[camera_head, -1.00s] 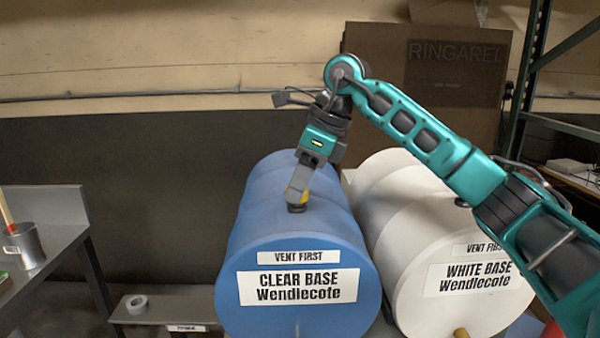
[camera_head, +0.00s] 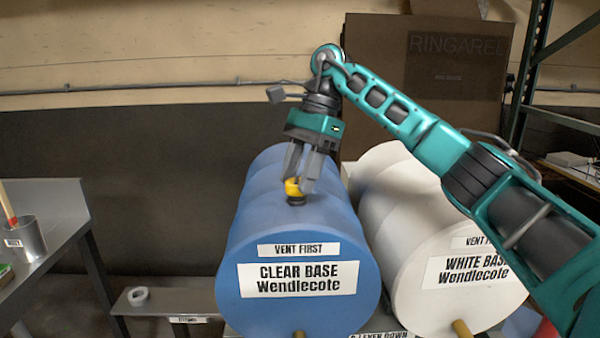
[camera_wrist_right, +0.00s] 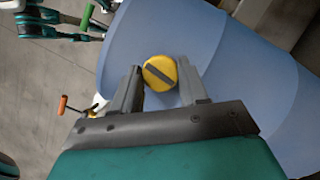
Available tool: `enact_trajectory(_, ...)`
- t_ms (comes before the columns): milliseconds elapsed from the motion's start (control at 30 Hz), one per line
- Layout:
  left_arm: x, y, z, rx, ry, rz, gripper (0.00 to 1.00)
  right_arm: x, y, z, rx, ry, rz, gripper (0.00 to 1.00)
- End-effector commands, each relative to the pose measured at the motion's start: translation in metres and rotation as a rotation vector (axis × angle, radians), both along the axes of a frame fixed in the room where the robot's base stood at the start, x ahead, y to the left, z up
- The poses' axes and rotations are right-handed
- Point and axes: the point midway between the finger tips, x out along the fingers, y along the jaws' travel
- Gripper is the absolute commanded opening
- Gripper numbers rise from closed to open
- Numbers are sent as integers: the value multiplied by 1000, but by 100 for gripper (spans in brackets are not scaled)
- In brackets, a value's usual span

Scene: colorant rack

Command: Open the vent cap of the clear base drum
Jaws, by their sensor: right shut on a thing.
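The clear base drum (camera_head: 255,215) is a blue drum lying on its side, with labels reading "VENT FIRST" and "CLEAR BASE Wendlecote" on its front end. Its vent cap (camera_head: 292,188) is yellow, on a dark neck on top of the drum. In the right wrist view the cap (camera_wrist_right: 152,70) is round with a dark bar across its face. My right gripper (camera_head: 302,187) points down from above with its fingers on either side of the cap, shut on it. The gripper's fingers also show in the right wrist view (camera_wrist_right: 160,84). My left gripper is not clearly seen.
A white drum (camera_head: 385,200) labelled "WHITE BASE" lies close on the right. A bench with a metal can (camera_head: 27,238) stands at the left. A low grey shelf holds a tape roll (camera_head: 138,297). A brown box (camera_head: 420,90) stands behind.

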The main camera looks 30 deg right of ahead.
Motion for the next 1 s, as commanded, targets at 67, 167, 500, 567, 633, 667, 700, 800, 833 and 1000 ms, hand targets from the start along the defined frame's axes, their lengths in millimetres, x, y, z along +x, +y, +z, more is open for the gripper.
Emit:
enact_trajectory(67, 0, 0, 0, 0, 0, 0, 68, 1, 1, 1, 0, -1, 43, 13)
enact_trajectory(167, 0, 0, 0, 0, 0, 0, 68, 1, 1, 1, 0, -1, 86, 13)
enact_trajectory(500, -2, 0, -1, 0, 5, 0, 68, 1, 1, 0, -1, -1, 153, 13)
enact_trajectory(567, -3, 0, -1, 0, 5, 0, 68, 1, 1, 0, -1, -2, 155, 13)
enact_trajectory(633, -3, 0, -1, 0, 6, 0, 68, 1, 1, 0, -1, -1, 157, 13)
enact_trajectory(667, -3, 0, -1, 0, 6, 0, 68, 1, 1, 0, -1, -1, 157, 13)
enact_trajectory(700, -3, 0, -1, 0, 6, 0, 68, 1, 1, 0, -1, -1, 157, 13)
enact_trajectory(800, -3, 0, -1, 0, 6, 0, 68, 1, 1, 0, -1, -1, 157, 13)
enact_trajectory(833, -3, 0, -1, 0, 6, 0, 68, 1, 1, 0, -1, -1, 157, 13)
enact_trajectory(1000, -3, 0, -1, 0, 6, 0, 68, 1, 1, 0, -1, -1, 156, 56)
